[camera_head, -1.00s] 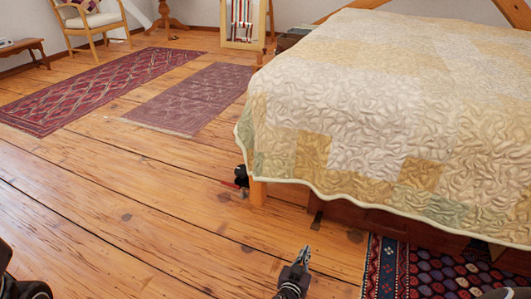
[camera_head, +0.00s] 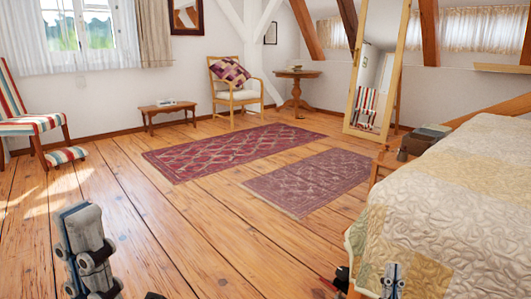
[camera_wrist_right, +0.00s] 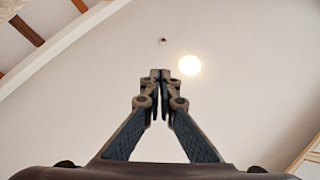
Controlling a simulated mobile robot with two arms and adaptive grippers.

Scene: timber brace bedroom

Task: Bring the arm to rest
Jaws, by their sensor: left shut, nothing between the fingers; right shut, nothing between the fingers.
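My left gripper (camera_head: 82,228) stands upright at the lower left of the head view, over the bare floor. It is shut and empty. My right gripper (camera_head: 392,272) shows small at the bottom right of the head view, in front of the bed's near side. In the right wrist view the right gripper (camera_wrist_right: 160,75) has its fingertips together with nothing between them. It points up at the pale ceiling (camera_wrist_right: 235,110).
The quilted bed (camera_head: 460,205) fills the right side. Two rugs, one red (camera_head: 230,150) and one purple (camera_head: 315,182), lie on the wooden floor. A striped chair (camera_head: 30,115), small bench (camera_head: 165,110), armchair (camera_head: 237,95), round table (camera_head: 296,88) and mirror (camera_head: 372,85) stand farther back.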

